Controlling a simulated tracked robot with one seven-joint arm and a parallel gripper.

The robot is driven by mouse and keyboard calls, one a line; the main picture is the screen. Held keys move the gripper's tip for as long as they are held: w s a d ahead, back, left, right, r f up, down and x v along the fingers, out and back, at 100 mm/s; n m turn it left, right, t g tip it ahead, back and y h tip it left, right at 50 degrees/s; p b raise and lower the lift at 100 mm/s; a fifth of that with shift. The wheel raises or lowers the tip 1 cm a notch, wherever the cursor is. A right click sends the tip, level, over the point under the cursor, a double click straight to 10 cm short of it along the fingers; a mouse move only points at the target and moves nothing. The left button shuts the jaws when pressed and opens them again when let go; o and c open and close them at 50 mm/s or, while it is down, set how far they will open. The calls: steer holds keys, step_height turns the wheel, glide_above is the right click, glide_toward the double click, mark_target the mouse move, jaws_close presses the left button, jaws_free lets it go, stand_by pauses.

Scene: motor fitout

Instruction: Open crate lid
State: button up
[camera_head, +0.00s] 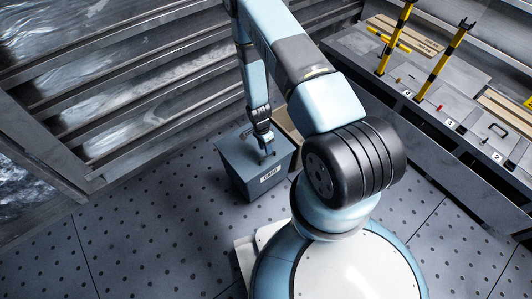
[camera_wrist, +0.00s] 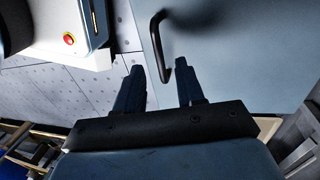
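The crate (camera_head: 253,176) is a blue-grey box with a white label on its front, standing on the floor below my arm. Its lid (camera_wrist: 225,60) is flat and fills the right part of the wrist view. A dark bar handle (camera_wrist: 158,45) rises from the lid. My gripper (camera_wrist: 158,72) has its two dark fingers apart, with the near end of the handle showing between the fingertips. I cannot tell whether the fingers touch the handle. In the head view my gripper (camera_head: 267,150) is over the lid, which looks closed.
A brown box (camera_head: 288,124) stands close behind the crate. Slatted metal walls (camera_head: 130,70) rise at the left and back. A bench (camera_head: 430,85) with numbered places and yellow-black posts runs along the right. The perforated floor (camera_head: 150,245) at front left is clear.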

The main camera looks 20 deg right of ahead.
steer(key=shift+s+d+f, duration=0.1)
steer(key=shift+s+f, duration=0.1)
steer(key=shift+f, duration=0.7)
steer(key=shift+s+f, duration=0.15)
steer(key=shift+f, duration=0.75)
jaws_close()
